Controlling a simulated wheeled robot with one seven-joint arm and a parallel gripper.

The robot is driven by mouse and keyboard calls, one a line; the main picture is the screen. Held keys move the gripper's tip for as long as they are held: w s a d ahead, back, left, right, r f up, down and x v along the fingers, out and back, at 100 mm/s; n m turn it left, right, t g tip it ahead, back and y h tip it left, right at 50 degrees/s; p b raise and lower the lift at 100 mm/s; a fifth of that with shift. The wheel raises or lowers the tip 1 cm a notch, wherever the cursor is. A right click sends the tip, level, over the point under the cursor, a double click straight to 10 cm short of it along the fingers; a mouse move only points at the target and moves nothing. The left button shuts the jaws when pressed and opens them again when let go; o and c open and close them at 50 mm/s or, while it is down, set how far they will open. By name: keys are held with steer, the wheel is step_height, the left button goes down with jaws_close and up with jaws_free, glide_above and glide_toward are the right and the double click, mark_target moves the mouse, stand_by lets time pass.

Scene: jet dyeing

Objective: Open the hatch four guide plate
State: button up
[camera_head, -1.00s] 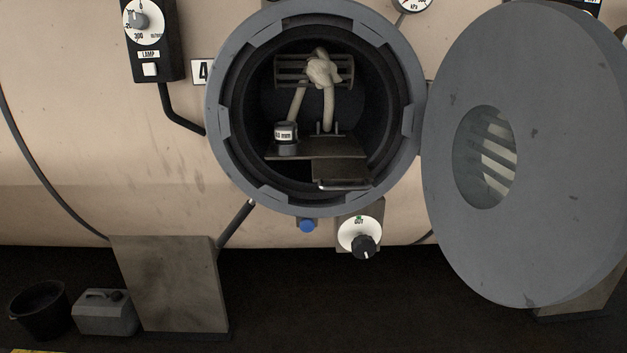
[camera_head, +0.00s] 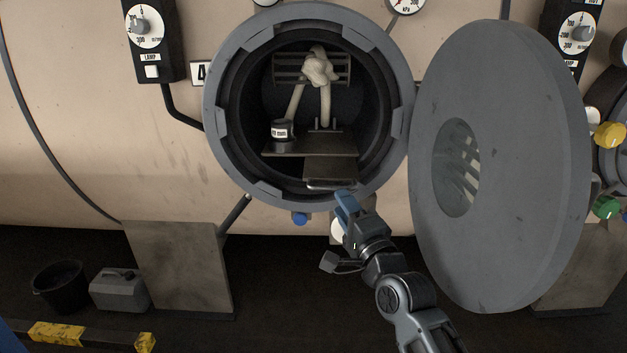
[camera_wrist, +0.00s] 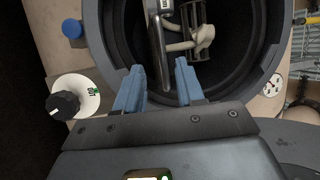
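Hatch four (camera_head: 215,110), beside a "4" sign, has its round grey door (camera_head: 510,200) swung open to the right. Inside, the flat, dark guide plate (camera_head: 331,167) lies at the lower front of the opening, with a light bar handle (camera_head: 331,185) along its front edge. My gripper (camera_head: 345,203) is just below and in front of this handle. In the wrist view, my blue fingers (camera_wrist: 158,66) are spread apart, and the handle bar (camera_wrist: 164,55) lies in line with the gap between them. I cannot tell if they touch it.
A black knob on a white dial (camera_wrist: 65,104) and a blue button (camera_head: 300,219) sit below the hatch rim. The open door bounds the right side.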

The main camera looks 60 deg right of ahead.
mark_target(334, 189)
steer(key=shift+w+d+r, duration=0.35)
steer(key=shift+w+d, duration=0.1)
steer(key=shift+w, duration=0.1)
steer(key=p+x, duration=0.1)
steer(key=x, duration=0.5)
steer(key=shift+w+d, duration=0.2)
steer(key=shift+w, duration=0.1)
jaws_close()
steer(key=shift+r, duration=0.1)
